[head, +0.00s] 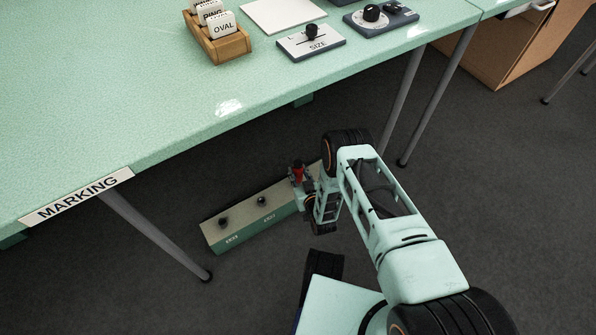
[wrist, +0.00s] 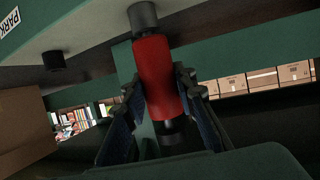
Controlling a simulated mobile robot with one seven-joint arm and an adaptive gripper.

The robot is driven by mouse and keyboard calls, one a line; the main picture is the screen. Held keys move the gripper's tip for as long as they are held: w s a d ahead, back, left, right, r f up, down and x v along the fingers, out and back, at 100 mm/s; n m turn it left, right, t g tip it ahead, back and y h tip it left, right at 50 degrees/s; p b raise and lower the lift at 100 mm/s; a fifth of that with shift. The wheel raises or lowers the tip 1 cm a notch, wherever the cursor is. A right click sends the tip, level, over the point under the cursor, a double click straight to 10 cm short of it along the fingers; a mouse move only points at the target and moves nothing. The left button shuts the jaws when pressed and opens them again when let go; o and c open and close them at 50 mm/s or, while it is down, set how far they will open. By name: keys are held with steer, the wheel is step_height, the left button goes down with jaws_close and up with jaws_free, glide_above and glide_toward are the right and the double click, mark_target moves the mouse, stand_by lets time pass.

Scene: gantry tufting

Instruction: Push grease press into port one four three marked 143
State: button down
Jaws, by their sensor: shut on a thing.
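The grease press (head: 298,174) is a red cylinder with dark ends. It stands above the far part of a long green rail with a beige top (head: 240,209) on the floor. My gripper (head: 305,186) is shut on it from the right. In the wrist view the red press (wrist: 158,75) sits between both fingers (wrist: 160,112), one dark end pointing to the picture's top. Dark round ports (head: 224,222) stick up from the rail, with small white marks on its side too small to read. Port 143 cannot be made out. My gripper hides whether the press touches a port.
A green table with a MARKING label (head: 78,196) stands over the area. Its legs (head: 155,235) rise left of and behind the rail. Floor in front of the rail is clear.

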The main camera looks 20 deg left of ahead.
mark_target(298, 163)
steer(key=shift+f, duration=0.35)
steer(key=c, duration=1.5)
jaws_free()
step_height(298, 163, up, 10)
